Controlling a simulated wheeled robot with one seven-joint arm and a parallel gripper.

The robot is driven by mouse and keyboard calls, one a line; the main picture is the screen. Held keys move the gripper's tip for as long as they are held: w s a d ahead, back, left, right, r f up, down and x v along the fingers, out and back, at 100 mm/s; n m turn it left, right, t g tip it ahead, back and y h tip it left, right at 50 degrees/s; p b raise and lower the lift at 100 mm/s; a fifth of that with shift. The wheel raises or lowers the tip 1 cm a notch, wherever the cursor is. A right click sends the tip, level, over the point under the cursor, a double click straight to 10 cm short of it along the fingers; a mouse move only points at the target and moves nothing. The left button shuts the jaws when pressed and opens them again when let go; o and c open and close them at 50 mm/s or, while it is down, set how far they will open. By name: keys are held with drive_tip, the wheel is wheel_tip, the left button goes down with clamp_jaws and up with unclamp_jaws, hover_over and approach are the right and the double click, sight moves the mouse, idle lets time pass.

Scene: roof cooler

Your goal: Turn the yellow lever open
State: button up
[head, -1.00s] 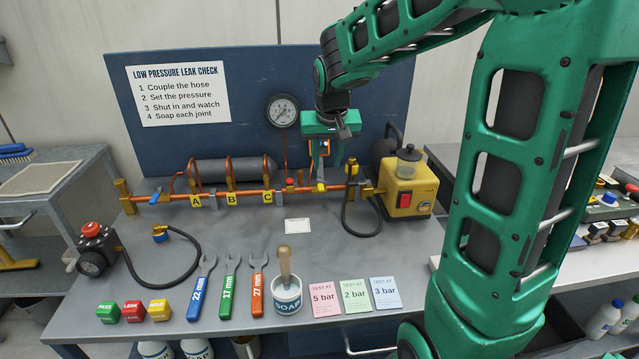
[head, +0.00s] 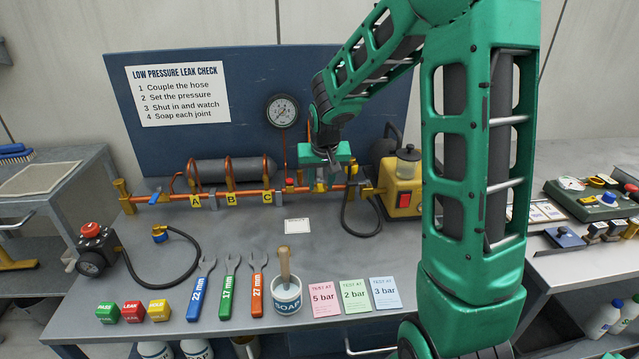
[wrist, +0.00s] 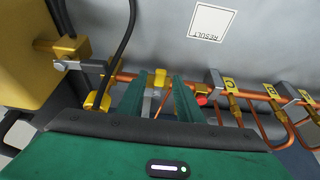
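My gripper (head: 321,180) is low over the copper pipe (head: 240,193), pointing down, right of the red knob (head: 290,182). In the wrist view its two green fingers (wrist: 162,100) are apart. A small yellow piece, which looks like the yellow lever (wrist: 160,79), shows between them near a grey metal body on the pipe. I cannot tell whether either finger touches it. The gripper and its housing hide most of this spot in the head view.
A yellow pump box (head: 399,188) and black hose (head: 362,232) stand close right of my gripper. A pressure gauge (head: 282,110) is on the blue back board. Wrenches, a soap pot (head: 287,296) and coloured cards lie in front. The bench between them and the pipe is mostly clear.

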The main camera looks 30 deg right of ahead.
drive_tip(key=shift+c, duration=0.6)
clamp_jaws()
drive_tip(key=shift+w+a, duration=0.1)
drive_tip(key=shift+a, duration=0.1)
drive_tip(key=shift+w+a+m+g+h, duration=0.45)
drive_tip(key=shift+w+m+g, duration=0.65)
drive_tip(key=shift+m, duration=1.8)
drive_tip(key=shift+w+a+m+g+h, duration=0.55)
drive_tip(key=shift+w+m, duration=0.85)
drive_tip(key=shift+m, duration=1.5)
drive_tip(key=shift+w+a+m+g+h, duration=0.2)
drive_tip(key=shift+w+a+m+g, duration=0.7)
drive_tip(key=shift+m, duration=2)
drive_tip(key=shift+w+d+r+g, duration=0.1)
drive_tip(key=shift+w+d+g, duration=0.15)
drive_tip(key=shift+w+d, duration=0.15)
